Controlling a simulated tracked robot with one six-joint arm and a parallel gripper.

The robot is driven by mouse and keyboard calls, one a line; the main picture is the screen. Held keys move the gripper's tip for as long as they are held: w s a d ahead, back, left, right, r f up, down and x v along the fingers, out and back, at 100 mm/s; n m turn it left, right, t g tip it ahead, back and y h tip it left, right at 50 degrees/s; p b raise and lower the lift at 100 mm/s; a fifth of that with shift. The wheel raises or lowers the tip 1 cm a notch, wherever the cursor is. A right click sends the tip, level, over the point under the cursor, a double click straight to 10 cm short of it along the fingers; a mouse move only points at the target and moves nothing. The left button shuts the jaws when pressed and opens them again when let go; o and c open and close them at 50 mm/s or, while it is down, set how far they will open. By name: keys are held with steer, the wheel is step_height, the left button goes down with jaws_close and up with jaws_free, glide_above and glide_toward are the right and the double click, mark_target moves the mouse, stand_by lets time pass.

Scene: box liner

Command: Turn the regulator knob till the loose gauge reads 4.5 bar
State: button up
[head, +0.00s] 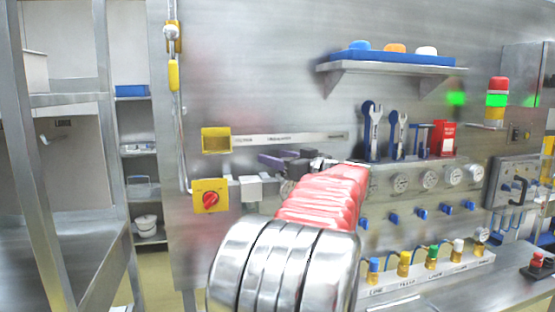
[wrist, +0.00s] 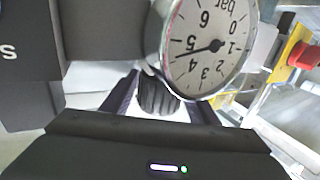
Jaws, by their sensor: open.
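A round white gauge (wrist: 217,46) marked "bar" stands large in the wrist view, its dial turned nearly upside down. Its black needle points between 4 and 5, about midway. The dark ribbed regulator knob (wrist: 158,96) is just below and left of the gauge. My gripper (wrist: 160,100) is open, with one finger on each side of the knob; I cannot tell whether either touches it. In the head view my gripper (head: 287,161) is at the wall panel, partly behind my red arm. I cannot make out the knob there.
Several wall gauges (head: 429,180) and blue valve handles (head: 421,213) are right of my arm. A yellow box with a red switch (head: 210,198) is to the left. A shelf (head: 390,66) hangs above. A red button (wrist: 303,55) shows at the wrist view's right.

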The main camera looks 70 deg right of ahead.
steer(key=v, duration=1.4)
steer(key=shift+w+d+f, duration=0.1)
